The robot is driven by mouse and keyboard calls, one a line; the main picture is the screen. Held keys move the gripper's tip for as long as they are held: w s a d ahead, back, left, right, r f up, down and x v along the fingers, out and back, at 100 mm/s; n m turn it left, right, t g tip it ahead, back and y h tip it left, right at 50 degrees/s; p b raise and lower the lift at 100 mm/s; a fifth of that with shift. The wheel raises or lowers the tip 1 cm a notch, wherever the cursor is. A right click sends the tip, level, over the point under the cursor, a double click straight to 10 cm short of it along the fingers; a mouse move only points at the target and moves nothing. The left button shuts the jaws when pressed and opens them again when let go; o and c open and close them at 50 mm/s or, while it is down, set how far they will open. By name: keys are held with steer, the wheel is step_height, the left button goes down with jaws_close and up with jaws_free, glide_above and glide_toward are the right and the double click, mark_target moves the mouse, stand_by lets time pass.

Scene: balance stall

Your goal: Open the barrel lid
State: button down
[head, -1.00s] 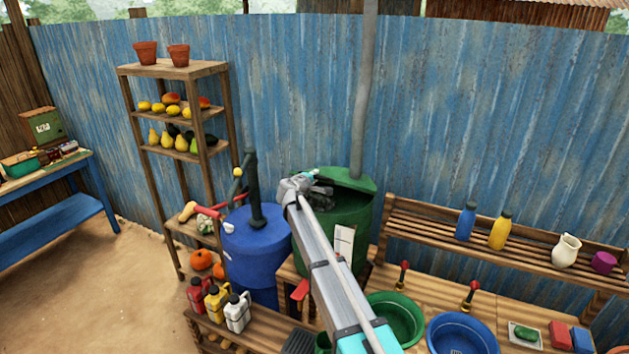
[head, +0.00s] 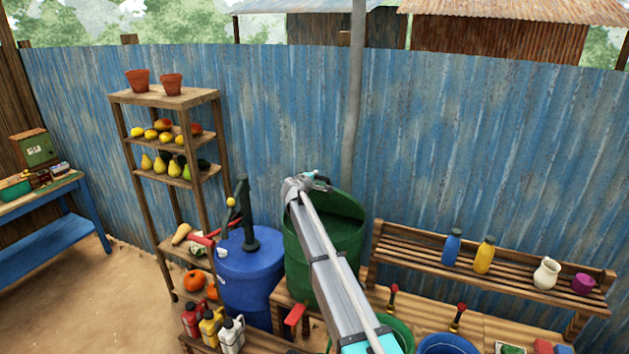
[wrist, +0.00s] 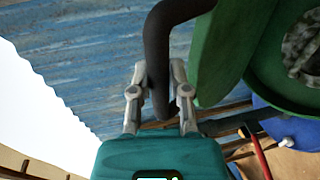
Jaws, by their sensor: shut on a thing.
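The green barrel (head: 347,244) stands at the back, partly hidden by my arm in the head view. Its green lid is raised steeply at the back of the rim, and the barrel's mouth is uncovered. The lid (wrist: 222,50) also shows in the wrist view, tilted away from the barrel (wrist: 262,85). My gripper (head: 312,184) is at the raised lid's top edge. In the wrist view my gripper (wrist: 161,78) is shut on the lid's dark curved handle (wrist: 158,50), which passes between the fingers. The barrel's inside shows a grey mottled surface.
A blue barrel (head: 248,275) with a dark pump stands left of the green one. A grey pole (head: 354,110) and a corrugated wall (head: 270,110) are close behind. A slatted shelf (head: 410,246) with bottles is to the right, and bottles stand low in front.

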steer(key=shift+w, duration=0.1)
steer(key=c, duration=0.6)
jaws_free()
steer(key=shift+c, duration=0.3)
